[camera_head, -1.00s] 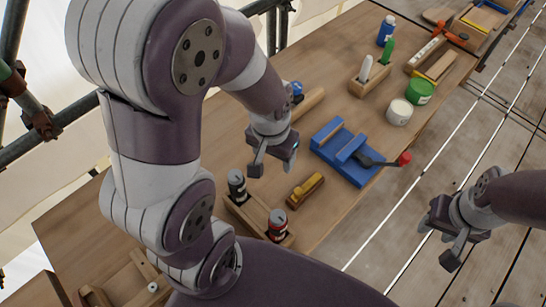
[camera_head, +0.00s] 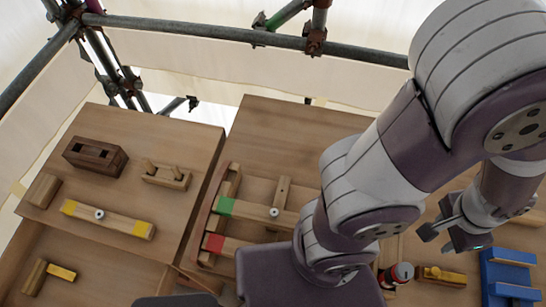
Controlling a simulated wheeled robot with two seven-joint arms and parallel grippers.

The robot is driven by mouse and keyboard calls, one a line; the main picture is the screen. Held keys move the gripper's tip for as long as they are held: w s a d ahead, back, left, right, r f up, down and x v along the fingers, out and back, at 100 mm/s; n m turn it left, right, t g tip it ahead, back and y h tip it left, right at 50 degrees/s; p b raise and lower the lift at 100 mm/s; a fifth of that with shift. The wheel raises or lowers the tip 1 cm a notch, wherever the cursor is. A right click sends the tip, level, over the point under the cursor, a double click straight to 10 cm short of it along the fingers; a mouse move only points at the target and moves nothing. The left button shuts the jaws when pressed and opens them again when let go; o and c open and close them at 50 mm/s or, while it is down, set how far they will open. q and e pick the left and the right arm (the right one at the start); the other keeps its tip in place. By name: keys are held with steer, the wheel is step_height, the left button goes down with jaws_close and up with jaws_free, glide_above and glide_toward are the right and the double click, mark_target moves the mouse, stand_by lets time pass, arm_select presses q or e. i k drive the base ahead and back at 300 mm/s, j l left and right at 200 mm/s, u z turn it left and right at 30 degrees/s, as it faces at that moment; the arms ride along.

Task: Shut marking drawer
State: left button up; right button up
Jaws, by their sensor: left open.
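A wooden front with a green end (camera_head: 226,206) and a small round pale knob (camera_head: 274,212) shows at the centre of the head view. A red-ended wooden piece (camera_head: 213,243) lies just below it. At left, a wooden bar with yellow ends (camera_head: 116,222) also bears a round knob. I cannot tell which is the marking drawer, or how far any drawer stands out. My arm hides the right part of the central wooden structure. My left gripper (camera_head: 446,236) is open and empty at the right, apart from these pieces. My right gripper is out of view.
A dark wooden block (camera_head: 95,157) and a small peg rack (camera_head: 166,177) sit on the left tabletop. A red-topped can (camera_head: 397,273), a yellow-topped wooden block (camera_head: 441,275) and a blue holder (camera_head: 508,272) are at lower right. Scaffold pipes (camera_head: 240,32) run behind.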

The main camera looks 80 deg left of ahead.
mark_target(108, 276)
steer(key=k+l+u, duration=0.2)
steer(key=l+u, duration=0.15)
steer(key=k+l+u, duration=0.25)
steer(key=l+u, duration=0.15)
steer(key=k+l+u, duration=0.35)
steer(key=l+u, duration=0.1)
steer(key=u, duration=3.55)
steer(key=j+z, duration=0.1)
steer(key=z, duration=0.2)
steer(key=j+z, duration=0.1)
steer(key=z, duration=0.15)
